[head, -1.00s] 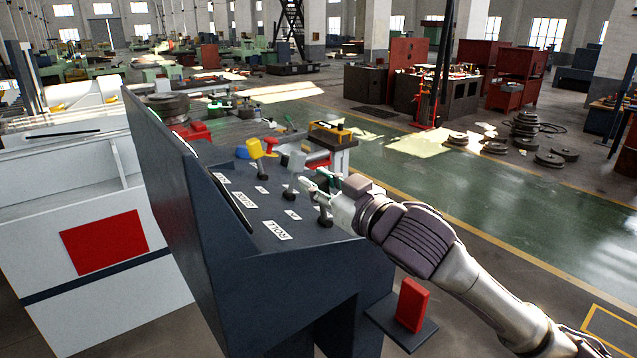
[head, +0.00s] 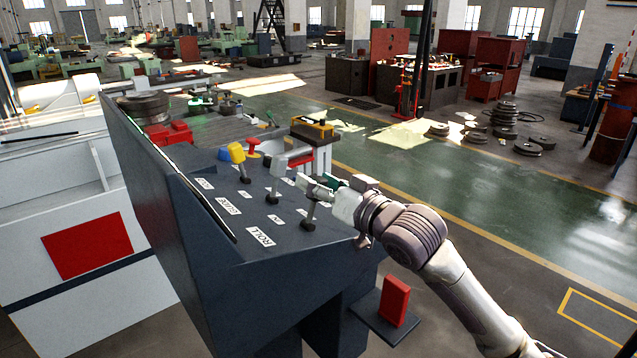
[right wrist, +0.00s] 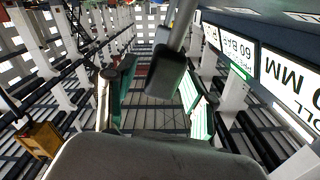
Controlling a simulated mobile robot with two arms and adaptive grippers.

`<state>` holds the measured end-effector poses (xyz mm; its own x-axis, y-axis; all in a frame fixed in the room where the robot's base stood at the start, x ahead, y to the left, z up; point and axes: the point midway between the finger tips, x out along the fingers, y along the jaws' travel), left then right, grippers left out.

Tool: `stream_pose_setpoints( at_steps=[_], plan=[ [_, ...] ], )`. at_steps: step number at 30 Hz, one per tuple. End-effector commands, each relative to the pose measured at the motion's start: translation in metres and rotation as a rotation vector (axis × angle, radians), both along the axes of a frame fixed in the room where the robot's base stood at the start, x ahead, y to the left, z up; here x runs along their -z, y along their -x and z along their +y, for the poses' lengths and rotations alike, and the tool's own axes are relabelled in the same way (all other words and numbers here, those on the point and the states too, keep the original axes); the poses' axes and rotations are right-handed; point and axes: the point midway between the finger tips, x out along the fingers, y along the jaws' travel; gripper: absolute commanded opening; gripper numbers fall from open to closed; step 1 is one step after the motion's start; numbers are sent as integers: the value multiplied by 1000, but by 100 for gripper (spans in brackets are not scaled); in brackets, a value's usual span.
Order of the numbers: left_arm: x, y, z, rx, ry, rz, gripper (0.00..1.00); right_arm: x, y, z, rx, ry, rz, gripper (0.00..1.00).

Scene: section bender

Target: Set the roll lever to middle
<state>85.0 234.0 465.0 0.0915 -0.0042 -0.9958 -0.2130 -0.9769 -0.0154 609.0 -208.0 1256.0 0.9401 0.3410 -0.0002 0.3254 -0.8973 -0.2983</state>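The roll lever (head: 309,214) stands on the sloped dark console beside the ROLL label (head: 261,236). Its top is hidden behind my right gripper (head: 318,185) in the head view. In the right wrist view the lever's dark grey knob (right wrist: 166,72) sits between the two green-padded fingers of my right gripper (right wrist: 160,98). The fingers are apart, with a clear gap on the knob's left side; the right finger is closer to it. The lever's exact tilt is hard to tell. My left gripper is in neither view.
The console (head: 205,215) also carries a grey-knobbed lever (head: 273,182), a yellow-knobbed lever (head: 236,153) and a red button (head: 253,146). A red pedal (head: 395,300) stands low at the right. Open green floor (head: 470,190) lies right of the console.

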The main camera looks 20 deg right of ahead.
Motion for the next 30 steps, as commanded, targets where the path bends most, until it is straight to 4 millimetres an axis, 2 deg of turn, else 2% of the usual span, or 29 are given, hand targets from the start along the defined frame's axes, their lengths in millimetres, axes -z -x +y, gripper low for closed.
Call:
stream_pose_setpoints(
  at_steps=[8,11,21,30],
  plan=[
    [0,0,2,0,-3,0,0,0,6,-2,0,1,0,54],
    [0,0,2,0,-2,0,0,1,18,-7,0,2,0,54],
    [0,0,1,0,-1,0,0,2,86,-31,-1,5,4,54],
    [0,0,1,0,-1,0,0,0,111,-41,0,1,0,54]
  ],
)
